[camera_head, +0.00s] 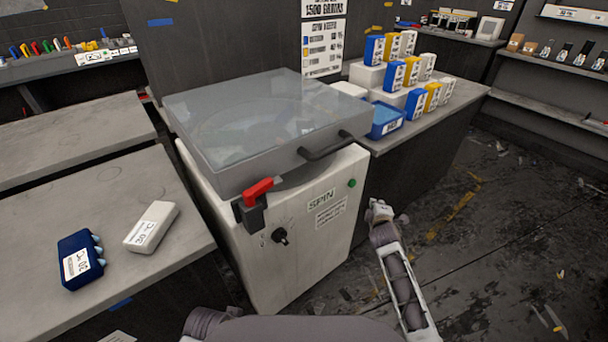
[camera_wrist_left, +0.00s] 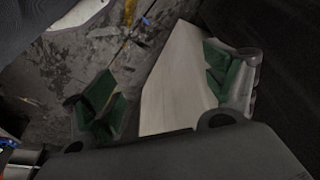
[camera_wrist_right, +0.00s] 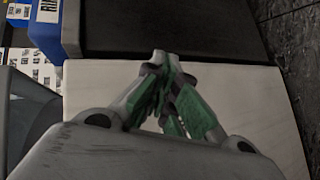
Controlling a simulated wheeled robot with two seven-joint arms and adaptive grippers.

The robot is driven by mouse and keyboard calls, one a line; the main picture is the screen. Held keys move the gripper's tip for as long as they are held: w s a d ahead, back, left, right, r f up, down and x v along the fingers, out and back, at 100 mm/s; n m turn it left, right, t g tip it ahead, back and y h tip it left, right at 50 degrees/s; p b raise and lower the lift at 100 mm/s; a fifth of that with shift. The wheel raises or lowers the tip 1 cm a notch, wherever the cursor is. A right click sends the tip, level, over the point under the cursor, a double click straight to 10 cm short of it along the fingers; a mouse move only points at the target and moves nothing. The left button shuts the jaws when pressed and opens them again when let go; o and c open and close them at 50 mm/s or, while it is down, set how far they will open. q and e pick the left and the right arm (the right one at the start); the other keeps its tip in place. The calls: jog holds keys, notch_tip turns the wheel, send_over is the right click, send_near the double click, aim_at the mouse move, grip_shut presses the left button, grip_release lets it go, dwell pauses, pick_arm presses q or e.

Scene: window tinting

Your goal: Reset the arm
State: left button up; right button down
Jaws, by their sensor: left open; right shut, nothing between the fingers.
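My right gripper (camera_head: 380,212) shows in the head view to the right of the spin machine's front, over the dark floor. In the right wrist view its green-padded fingers (camera_wrist_right: 168,88) are shut with nothing between them, in front of a pale surface. My left gripper (camera_wrist_left: 160,88) shows only in the left wrist view. Its green-padded fingers are spread apart and empty, with a pale panel and dirty floor behind. The white spin machine (camera_head: 300,250) has its grey translucent lid (camera_head: 255,115) down, and a red lever (camera_head: 258,190) at its front corner.
A dark blue box (camera_head: 78,260) and a white box (camera_head: 150,226) lie on the grey table (camera_head: 40,215) at left. A blue tray (camera_head: 386,120) and several blue, yellow and white boxes stand on the counter behind the machine. The floor (camera_head: 490,260) at right is mostly open.

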jog(key=s+a+f+m+g+y, duration=0.1)
jog(key=s+a+f+m+g, duration=0.25)
jog(key=s+f+m, duration=0.35)
jog(key=s+a+f+m+g+y, duration=0.2)
jog(key=s+f+m+g, duration=0.25)
jog(key=s+f, duration=0.35)
pick_arm(q)
jog(key=s+a+f, duration=0.1)
jog(key=f, duration=0.7)
jog(key=s+a+f+g+p, duration=0.1)
jog(key=s+a+f, duration=0.1)
jog(key=f, duration=0.7)
jog(key=shift+s+f+y, duration=0.25)
jog(key=shift+s+y, duration=0.05)
jog(key=shift+y, duration=0.1)
pick_arm(e)
jog(key=s+f+g, duration=0.1)
jog(key=s+f, duration=0.6)
jog(key=s, duration=0.5)
jog(key=s+f+g, duration=0.2)
jog(key=s+f, duration=0.5)
jog(key=s, duration=0.6)
jog(key=shift+s+a+f+m, duration=0.25)
jog(key=shift+a+m, duration=0.05)
jog(key=shift+m, duration=0.05)
